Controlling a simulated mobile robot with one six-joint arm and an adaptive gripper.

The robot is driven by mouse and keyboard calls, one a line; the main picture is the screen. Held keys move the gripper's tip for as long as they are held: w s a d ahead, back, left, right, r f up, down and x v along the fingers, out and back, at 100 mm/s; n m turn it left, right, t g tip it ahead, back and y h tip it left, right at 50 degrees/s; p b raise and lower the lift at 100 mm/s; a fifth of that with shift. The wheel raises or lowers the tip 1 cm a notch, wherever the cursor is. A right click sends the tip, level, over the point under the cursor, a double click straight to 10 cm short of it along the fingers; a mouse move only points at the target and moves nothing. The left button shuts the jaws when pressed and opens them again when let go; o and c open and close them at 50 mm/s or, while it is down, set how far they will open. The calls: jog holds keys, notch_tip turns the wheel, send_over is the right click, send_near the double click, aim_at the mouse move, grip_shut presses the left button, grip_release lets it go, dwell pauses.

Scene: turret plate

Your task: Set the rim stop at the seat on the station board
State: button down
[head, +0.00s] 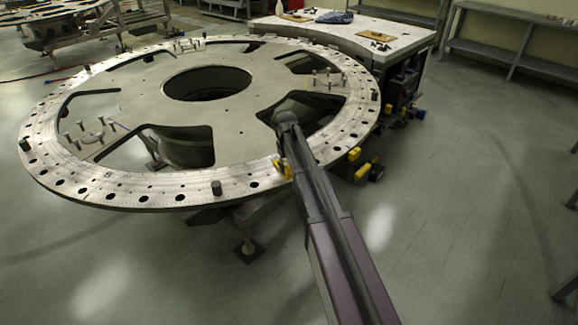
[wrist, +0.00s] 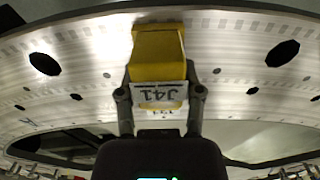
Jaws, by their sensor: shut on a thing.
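A yellow block with a white label, which I take to be the rim stop (wrist: 158,45), is between the two fingers of my gripper (wrist: 158,95) in the wrist view. My gripper is shut on it. The label's dark characters appear upside down. The block is over the ring's perforated rim; I cannot tell whether it touches. In the head view a bit of yellow (head: 281,168) shows beside my arm at the near rim, and my arm hides most of the gripper. Two small tan boards (head: 296,17) (head: 375,36) lie on the bench; I cannot tell which is the station board.
The large metal ring plate (head: 130,190) has holes, wide cutouts and short dark posts (head: 216,187) along its rim. Upright pins (head: 82,127) stand on it. The bench (head: 340,24) adjoins its back right and carries a blue cloth (head: 334,17). Floor at right is clear.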

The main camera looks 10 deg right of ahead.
jog(key=shift+c, duration=0.8)
grip_release()
jog(key=shift+s+r+p, duration=0.1)
jog(key=shift+r+p, duration=3.35)
jog(key=shift+p, duration=0.05)
